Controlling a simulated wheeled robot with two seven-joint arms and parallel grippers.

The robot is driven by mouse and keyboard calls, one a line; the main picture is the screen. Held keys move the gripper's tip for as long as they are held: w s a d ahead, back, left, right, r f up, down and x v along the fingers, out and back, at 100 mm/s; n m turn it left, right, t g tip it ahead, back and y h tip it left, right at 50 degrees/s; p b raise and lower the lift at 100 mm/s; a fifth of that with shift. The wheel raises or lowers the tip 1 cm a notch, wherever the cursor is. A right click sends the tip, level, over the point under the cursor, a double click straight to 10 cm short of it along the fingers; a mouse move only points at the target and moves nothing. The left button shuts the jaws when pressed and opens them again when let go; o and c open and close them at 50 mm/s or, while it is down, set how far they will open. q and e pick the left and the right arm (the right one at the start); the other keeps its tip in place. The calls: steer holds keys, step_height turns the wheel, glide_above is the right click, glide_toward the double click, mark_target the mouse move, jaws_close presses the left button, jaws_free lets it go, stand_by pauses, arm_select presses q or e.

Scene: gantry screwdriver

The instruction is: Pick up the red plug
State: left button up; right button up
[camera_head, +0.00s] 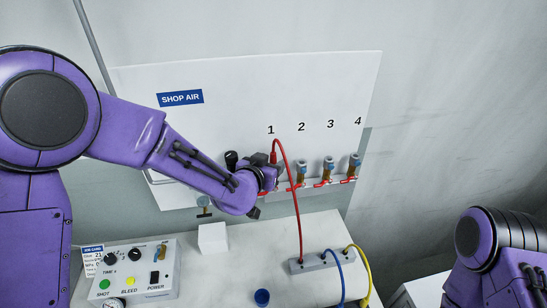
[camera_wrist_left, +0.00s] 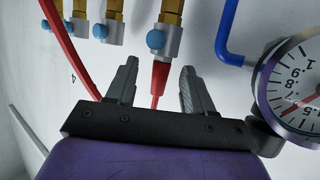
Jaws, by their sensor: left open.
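The red plug (camera_wrist_left: 159,75) hangs from a fitting with a round blue button in the left wrist view. In the head view the red plug (camera_head: 273,157) is at the station marked 1, with its red hose running down to the table. My left gripper (camera_wrist_left: 159,67) is open, with one finger on each side of the plug and visible gaps between. In the head view my left gripper (camera_head: 268,182) is at station 1, and its wrist hides most of the fitting there. My right gripper is out of view.
Several brass fittings (camera_head: 329,166) line the white SHOP AIR panel (camera_head: 220,130). A pressure gauge (camera_wrist_left: 295,85) and a blue pipe (camera_wrist_left: 228,35) are close right of my left gripper. A control box (camera_head: 135,270), white block (camera_head: 213,237), blue cup (camera_head: 262,297) and hose block (camera_head: 320,262) stand below.

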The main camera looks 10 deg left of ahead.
arm_select(q)
steer(key=shift+s, duration=0.15)
steer(key=shift+c, duration=0.9)
jaws_close()
steer(key=shift+r, duration=0.15)
